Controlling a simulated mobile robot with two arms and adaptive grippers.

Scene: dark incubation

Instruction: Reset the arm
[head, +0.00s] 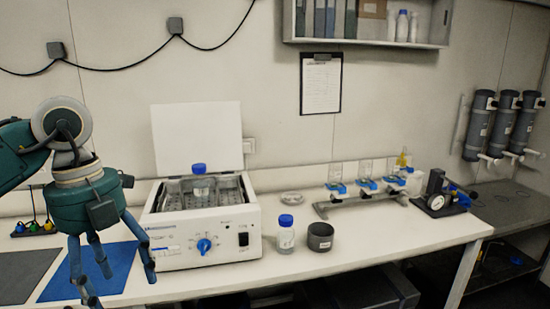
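My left arm comes in from the left. Its gripper (117,278) hangs downward over the blue mat at the table's left front, with its fingers spread apart and nothing between them. My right gripper is not in the head view. A white water bath (200,238) with its lid raised stands right of my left gripper. A blue-capped bottle (199,185) sits in its basin.
A blue-capped bottle (286,236) and a dark grey cup (320,237) stand right of the bath. A rail with blue clamps (367,192) and a dial gauge device (437,194) are further right. A wall shelf (365,43) hangs above. The table front between cup and gauge is clear.

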